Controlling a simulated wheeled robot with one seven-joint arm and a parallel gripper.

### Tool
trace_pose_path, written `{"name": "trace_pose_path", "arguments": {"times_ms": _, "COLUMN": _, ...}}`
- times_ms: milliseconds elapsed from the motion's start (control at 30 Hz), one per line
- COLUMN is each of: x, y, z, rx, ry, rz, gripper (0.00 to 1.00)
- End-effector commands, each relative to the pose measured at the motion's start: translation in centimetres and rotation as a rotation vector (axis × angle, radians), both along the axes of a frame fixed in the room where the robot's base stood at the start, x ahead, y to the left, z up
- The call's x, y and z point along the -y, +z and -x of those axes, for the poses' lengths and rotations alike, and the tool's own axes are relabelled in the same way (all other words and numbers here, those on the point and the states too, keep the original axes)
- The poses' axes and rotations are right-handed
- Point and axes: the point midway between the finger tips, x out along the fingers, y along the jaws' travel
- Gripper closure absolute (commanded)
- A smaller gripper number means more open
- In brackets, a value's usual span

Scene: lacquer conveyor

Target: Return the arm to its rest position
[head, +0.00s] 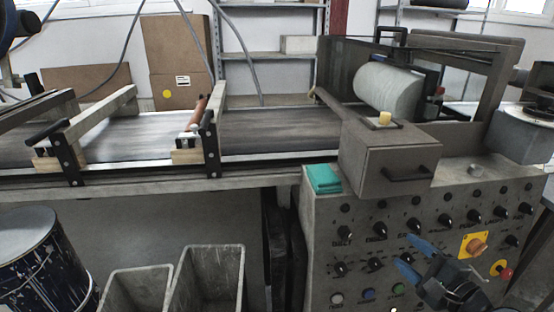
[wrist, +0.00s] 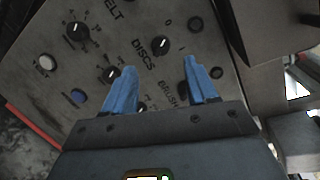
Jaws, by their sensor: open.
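My gripper (head: 408,255) has blue fingertips and is at the lower right of the head view, in front of the control panel (head: 320,222). In the wrist view my gripper (wrist: 162,88) shows its two blue fingers spread apart with nothing between them. Beyond them is the panel face with black knobs and the labels BELT, DISCS and BRUSH. I cannot tell whether a fingertip touches the panel.
A yellow plate with an orange-red switch (head: 476,245) and a red button (head: 502,269) are right of my gripper. A grey box with a handle (head: 385,160) juts out above. A teal cloth (head: 323,178) lies on the panel's top. Grey bins (head: 210,275) and a dark drum (head: 38,262) stand at lower left.

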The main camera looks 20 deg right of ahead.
Motion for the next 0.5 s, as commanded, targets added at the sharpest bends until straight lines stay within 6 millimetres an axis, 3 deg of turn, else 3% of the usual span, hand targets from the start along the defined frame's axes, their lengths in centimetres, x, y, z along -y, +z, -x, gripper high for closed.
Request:
{"name": "trace_pose_path", "arguments": {"times_ms": 167, "x": -0.7, "y": -0.7, "z": 0.7, "rx": -0.023, "ry": 0.0, "rz": 0.034, "gripper": 0.43}}
{"name": "trace_pose_path", "arguments": {"times_ms": 267, "x": -2.6, "y": -2.0, "z": 2.3, "rx": -0.077, "ry": 0.006, "rz": 0.129, "gripper": 0.43}}
{"name": "trace_pose_path", "arguments": {"times_ms": 500, "x": -8.7, "y": -4.4, "z": 9.7, "rx": -0.241, "ry": 0.069, "rz": 0.554, "gripper": 0.43}}
